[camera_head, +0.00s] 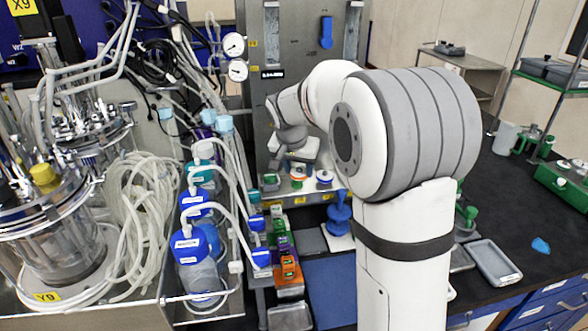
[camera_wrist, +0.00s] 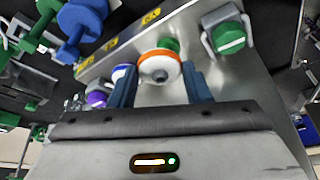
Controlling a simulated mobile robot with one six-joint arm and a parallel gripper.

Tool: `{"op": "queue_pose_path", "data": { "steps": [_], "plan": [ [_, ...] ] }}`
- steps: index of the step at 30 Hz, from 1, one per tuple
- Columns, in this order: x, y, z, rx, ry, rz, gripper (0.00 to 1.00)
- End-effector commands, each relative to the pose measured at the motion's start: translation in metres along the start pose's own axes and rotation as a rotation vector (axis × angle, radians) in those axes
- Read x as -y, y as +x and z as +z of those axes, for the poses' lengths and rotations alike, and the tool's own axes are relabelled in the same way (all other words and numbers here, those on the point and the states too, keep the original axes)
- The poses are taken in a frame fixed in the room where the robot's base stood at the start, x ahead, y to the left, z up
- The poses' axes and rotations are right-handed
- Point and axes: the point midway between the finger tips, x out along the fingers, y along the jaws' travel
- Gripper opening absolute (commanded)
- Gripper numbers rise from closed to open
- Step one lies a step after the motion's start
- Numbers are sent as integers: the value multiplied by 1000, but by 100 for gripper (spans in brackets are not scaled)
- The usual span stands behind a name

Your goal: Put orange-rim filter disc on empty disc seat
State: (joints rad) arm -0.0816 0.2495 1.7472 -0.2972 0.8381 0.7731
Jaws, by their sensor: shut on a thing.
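The orange-rim filter disc (camera_wrist: 160,66), white with a grey centre, is between the fingers of my gripper (camera_wrist: 161,82) in the wrist view. My gripper is shut on it. In the head view, my gripper (camera_head: 298,158) is over the metal shelf at the front of the steel panel, and the orange rim (camera_head: 297,171) shows small just below it. A green round part (camera_wrist: 168,44) shows right behind the disc; I cannot tell whether they touch. A blue-and-white disc (camera_wrist: 120,73) and a purple-and-white one (camera_wrist: 97,98) are left of the disc. I cannot make out the empty seat.
A green-capped part in a grey holder (camera_wrist: 229,38) stands right of the disc. A blue stand (camera_head: 340,215) is in front of the shelf. Tubed bottles (camera_head: 195,250) crowd the left. My arm hides part of the bench.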

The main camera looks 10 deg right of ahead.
Motion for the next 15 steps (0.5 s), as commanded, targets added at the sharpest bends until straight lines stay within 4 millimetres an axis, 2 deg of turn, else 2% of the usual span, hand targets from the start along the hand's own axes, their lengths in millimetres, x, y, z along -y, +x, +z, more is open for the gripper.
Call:
{"op": "queue_pose_path", "data": {
  "steps": [1, 9, 15],
  "plan": [
    [4, 1, -6, 0, 0, 0, 23],
    [13, 8, -21, 1, 0, 0, 23],
    [13, 37, -8, 2, -2, 2, 23]
  ]
}}
